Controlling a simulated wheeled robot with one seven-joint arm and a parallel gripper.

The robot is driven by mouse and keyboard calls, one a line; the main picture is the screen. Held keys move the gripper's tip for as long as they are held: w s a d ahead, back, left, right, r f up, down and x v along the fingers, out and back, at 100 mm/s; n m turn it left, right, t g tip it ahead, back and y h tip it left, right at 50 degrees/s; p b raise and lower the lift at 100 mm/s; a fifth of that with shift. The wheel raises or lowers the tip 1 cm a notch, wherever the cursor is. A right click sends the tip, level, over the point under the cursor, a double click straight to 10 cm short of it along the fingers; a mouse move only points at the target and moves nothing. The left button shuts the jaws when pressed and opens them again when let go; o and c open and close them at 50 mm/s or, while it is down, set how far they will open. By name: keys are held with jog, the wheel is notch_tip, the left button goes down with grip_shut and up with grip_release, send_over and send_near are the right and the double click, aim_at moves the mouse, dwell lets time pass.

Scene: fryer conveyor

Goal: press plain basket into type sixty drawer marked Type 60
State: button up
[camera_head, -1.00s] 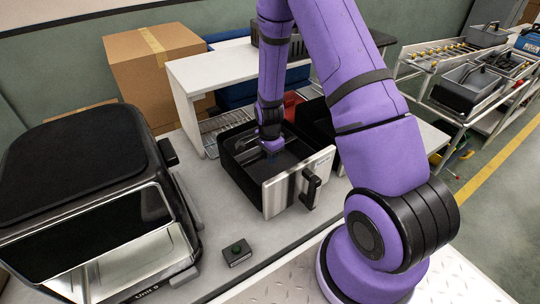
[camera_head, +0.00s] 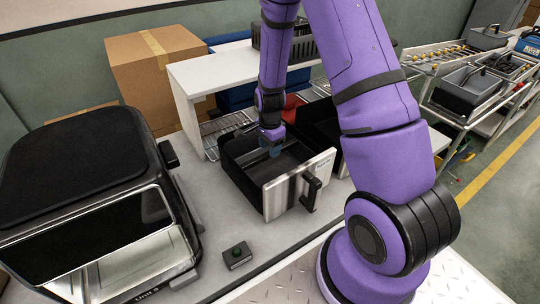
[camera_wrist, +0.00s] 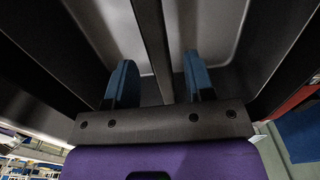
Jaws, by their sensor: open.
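The drawer (camera_head: 288,190) stands open on the grey counter, with a brushed metal front and a black handle. The small marking on its front is too small to read. The dark basket (camera_head: 265,170) appears to be down inside the drawer; whether it is fully seated I cannot tell. My gripper (camera_head: 272,150) points down at the drawer's opening. In the wrist view my gripper (camera_wrist: 160,82) has its two blue fingers apart, with a dark bar (camera_wrist: 152,45) running between them above a grey inner floor. The fingers do not appear closed on it.
A black fryer-like unit (camera_head: 85,170) stands at left, and a small box with a green button (camera_head: 237,254) sits in front. A white shelf (camera_head: 205,73) holding a dark slotted basket (camera_head: 272,42) is behind. Another dark drawer (camera_head: 322,132) adjoins at right. A cardboard box (camera_head: 150,70) stands at the back.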

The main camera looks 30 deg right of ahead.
notch_tip(320, 180, up, 7)
jog(key=shift+r, duration=0.2)
jog(key=s+a+r+n+t, duration=0.15)
jog(key=s+r+n, duration=0.25)
jog(key=r, duration=0.6)
jog(key=s+a+r+n+t, duration=0.1)
jog(key=s+a+r+n, duration=0.25)
jog(key=r, duration=0.65)
jog(key=s+a+r+n+t, duration=0.1)
jog(key=s+r+n, duration=0.4)
jog(key=s, duration=0.4)
jog(key=s+a+r+n+t, duration=0.1)
jog(key=s+r+n, duration=0.4)
jog(key=s, duration=0.4)
jog(key=shift+s+r+t, duration=0.15)
jog(key=shift+r+t, duration=0.2)
jog(key=shift+r, duration=0.4)
